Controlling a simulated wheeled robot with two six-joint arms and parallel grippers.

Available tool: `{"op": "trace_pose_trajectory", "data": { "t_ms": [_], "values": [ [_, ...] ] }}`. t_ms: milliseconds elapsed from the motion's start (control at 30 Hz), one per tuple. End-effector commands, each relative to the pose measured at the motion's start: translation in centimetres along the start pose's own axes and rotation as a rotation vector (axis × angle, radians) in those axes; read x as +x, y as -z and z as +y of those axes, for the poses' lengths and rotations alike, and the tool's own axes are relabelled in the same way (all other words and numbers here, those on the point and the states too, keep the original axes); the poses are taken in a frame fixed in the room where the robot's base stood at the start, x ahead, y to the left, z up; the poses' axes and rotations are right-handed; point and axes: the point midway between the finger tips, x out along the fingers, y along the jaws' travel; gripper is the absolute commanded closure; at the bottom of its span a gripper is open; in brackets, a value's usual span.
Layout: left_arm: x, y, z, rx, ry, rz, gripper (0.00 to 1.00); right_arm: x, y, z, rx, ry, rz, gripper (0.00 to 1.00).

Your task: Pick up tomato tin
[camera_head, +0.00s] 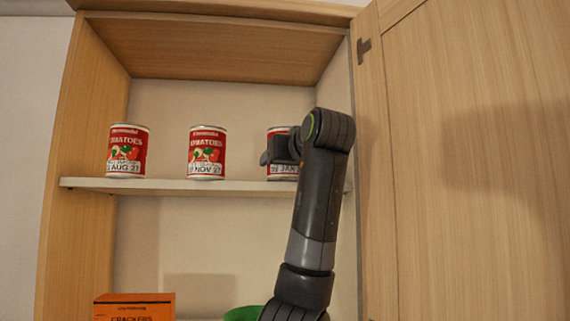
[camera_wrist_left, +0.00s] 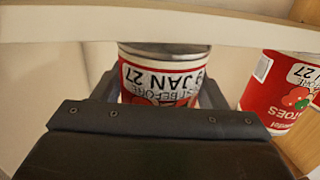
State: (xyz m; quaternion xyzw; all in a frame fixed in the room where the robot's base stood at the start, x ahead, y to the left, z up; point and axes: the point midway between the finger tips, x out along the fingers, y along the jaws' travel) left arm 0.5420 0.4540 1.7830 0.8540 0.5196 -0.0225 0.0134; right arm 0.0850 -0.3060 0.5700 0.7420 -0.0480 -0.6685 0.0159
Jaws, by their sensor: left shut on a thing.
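Three red tomato tins stand in a row on the cabinet shelf: the left tin (camera_head: 127,151) reads AUG 27, the middle tin (camera_head: 207,152) NOV 27, the right tin (camera_head: 281,172) JAN. My left gripper (camera_head: 280,150) is at the right tin and hides much of its front. In the left wrist view, the fingers of my left gripper (camera_wrist_left: 160,92) are shut on both sides of this tin (camera_wrist_left: 155,80), whose label appears upside down. The tin looks upright at shelf height; I cannot tell whether it touches the board. My right gripper is not in view.
The white shelf board (camera_head: 200,187) runs across the open cabinet. The cabinet door (camera_head: 480,170) stands open at right. A crackers box (camera_head: 135,307) and a green object (camera_head: 243,313) are below. Another tin (camera_wrist_left: 285,95) is close beside the held one in the left wrist view.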

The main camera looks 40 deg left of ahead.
Motion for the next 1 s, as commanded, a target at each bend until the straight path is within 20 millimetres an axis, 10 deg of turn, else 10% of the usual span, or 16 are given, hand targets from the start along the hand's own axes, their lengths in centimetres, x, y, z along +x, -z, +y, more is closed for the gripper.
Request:
{"op": "trace_pose_trajectory", "data": {
  "t_ms": [1000],
  "values": [
    [-0.6, 9.5, -0.1, -0.002, -0.001, 0.005, 0.72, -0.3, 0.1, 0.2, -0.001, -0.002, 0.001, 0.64]
  ]
}}
